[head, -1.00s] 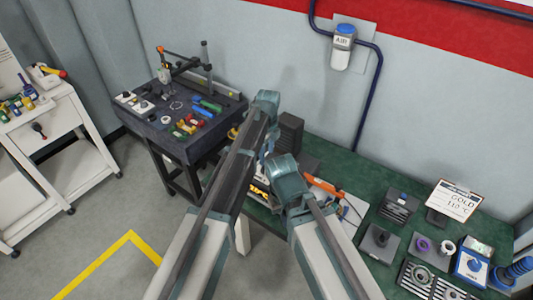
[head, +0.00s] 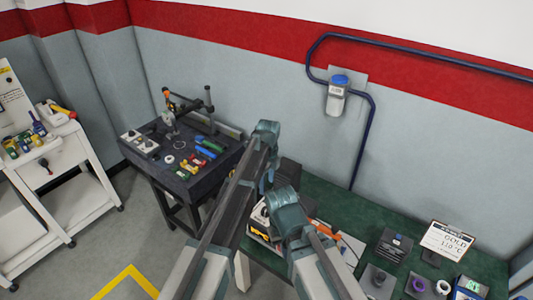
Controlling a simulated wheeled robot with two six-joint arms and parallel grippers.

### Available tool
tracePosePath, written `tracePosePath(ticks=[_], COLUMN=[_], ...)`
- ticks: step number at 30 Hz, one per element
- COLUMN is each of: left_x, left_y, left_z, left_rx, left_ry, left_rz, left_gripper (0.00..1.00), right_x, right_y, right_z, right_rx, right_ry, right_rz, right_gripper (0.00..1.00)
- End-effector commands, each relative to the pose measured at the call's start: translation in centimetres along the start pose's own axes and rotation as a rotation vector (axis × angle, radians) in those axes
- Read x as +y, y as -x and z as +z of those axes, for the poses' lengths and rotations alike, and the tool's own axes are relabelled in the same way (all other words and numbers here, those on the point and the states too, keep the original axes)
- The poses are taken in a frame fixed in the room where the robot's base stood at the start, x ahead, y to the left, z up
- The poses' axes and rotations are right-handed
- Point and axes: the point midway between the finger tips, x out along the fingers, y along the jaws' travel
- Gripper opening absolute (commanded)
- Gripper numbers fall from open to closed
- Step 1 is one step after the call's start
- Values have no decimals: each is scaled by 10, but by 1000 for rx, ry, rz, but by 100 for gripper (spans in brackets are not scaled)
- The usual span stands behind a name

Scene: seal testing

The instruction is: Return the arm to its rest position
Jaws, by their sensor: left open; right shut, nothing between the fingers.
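My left arm (head: 240,190) reaches up from the bottom to a teal end joint (head: 266,131) in front of the grey wall. Below that joint, my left gripper (head: 267,178) shows only in small part, open, above the green bench. My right arm (head: 322,262) is lower and to the right, with its teal joint (head: 284,202) over the bench's near left part. My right gripper is mostly hidden behind that joint. It is shut, with nothing seen in it. Neither arm visibly carries anything.
A dark cart (head: 160,170) with coloured tools stands left of my arms, a white cart (head: 75,165) farther left. An air unit (head: 337,95) hangs on the wall.

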Motion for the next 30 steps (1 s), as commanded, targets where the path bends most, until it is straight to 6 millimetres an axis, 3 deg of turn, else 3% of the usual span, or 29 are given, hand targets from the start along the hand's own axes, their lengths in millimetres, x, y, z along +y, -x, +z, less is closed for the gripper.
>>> tracePosePath(ticks=[4,7,11,18,24,30], left_x=[4,24,74,171,222,262], left_y=[0,-1,-3,-8,-10,-11], left_z=[1,8,24,47,54,56], left_rx=[0,0,4,27,52,76], left_ry=[19,134,454,1170,1590,1898], left_rz=[-1,-7,-25,-64,-84,-95], left_gripper=[76,76,76,76,76,76], right_x=[0,0,0,0,0,0], right_y=[0,0,0,0,0,0], right_z=[0,0,0,0,0,0], right_rx=[0,0,0,0,0,0], right_ry=[0,0,0,0,0,0], right_rz=[0,0,0,0,0,0], right_gripper=[0,0,0,0,0,0])
